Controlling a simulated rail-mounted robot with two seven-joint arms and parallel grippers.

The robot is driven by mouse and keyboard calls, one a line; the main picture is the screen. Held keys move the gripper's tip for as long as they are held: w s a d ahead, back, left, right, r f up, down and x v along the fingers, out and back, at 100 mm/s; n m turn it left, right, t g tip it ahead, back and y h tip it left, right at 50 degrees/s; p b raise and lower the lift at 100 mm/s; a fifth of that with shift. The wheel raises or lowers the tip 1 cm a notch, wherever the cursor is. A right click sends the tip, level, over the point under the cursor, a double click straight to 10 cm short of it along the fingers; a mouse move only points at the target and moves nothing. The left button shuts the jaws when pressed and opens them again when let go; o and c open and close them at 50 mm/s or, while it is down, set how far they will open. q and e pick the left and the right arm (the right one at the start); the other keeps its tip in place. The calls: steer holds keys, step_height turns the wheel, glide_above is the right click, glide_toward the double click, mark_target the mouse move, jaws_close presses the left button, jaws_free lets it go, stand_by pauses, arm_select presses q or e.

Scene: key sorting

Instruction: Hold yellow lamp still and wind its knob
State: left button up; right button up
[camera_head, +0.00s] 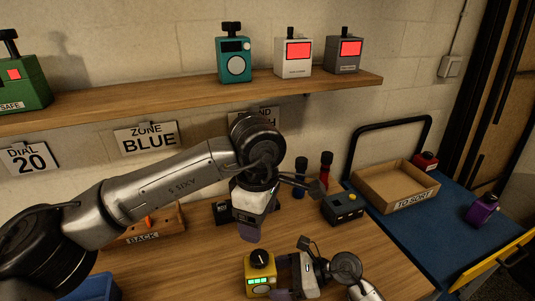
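The yellow lamp (260,286) stands upright on the wooden table at the bottom centre, with a lit green display on its front. Its black knob (260,258) sits on top. My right gripper (281,277) lies low at the lamp's right side, pointing left. Its fingers are apart with their tips by the lamp's right edge, and I see no clear grip on the lamp. My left gripper (249,234) points down above and behind the lamp, clear of the knob. Its fingers overlap in this view, so its opening is hidden.
A black and yellow box (342,208) stands behind to the right. A cardboard tray marked TO SORT (398,196) and a purple device (483,210) are on the blue table. A BACK tray (150,232) is at left. Several devices stand on the shelf (180,98).

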steer(key=o, duration=0.3)
